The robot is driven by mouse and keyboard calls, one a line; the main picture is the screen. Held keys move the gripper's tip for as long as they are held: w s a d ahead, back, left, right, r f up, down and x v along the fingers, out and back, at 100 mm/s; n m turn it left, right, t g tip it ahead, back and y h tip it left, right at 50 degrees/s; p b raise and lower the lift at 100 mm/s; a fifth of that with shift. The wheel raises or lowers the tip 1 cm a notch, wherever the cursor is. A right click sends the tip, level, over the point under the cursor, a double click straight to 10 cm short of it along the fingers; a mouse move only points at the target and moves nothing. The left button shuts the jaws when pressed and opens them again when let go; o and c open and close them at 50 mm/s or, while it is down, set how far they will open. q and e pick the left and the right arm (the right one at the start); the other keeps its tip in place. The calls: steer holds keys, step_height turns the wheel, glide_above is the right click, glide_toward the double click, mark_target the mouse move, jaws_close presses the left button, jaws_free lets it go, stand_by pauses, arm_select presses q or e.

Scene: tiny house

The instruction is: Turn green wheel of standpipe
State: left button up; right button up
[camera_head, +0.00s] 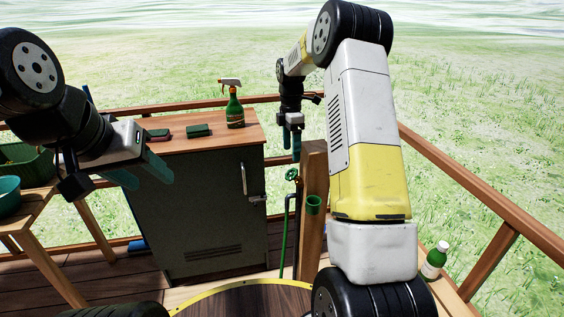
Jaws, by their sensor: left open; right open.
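The small green wheel (292,174) of the standpipe sits beside a wooden post (314,185), right of the grey cabinet. The standpipe's thin green pipe (284,240) runs down below it. My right gripper (291,140) points down just above the wheel, open, with its teal fingers apart from it as far as I can see. My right arm covers part of the area to the right of the post. My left gripper (141,173) is open and empty in front of the cabinet's upper left side, away from the wheel.
A green cup (314,205) is on the post. A wooden table (40,208) holds bowls at left.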

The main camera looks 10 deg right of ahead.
mark_target(291, 173)
steer(key=shift+w+f, duration=0.2)
steer(key=shift+f, duration=0.35)
steer(key=f, duration=0.7)
steer(key=shift+s+f, duration=0.25)
steer(key=shift+s, duration=0.05)
steer(key=c, duration=1.4)
steer(key=shift+o, duration=0.2)
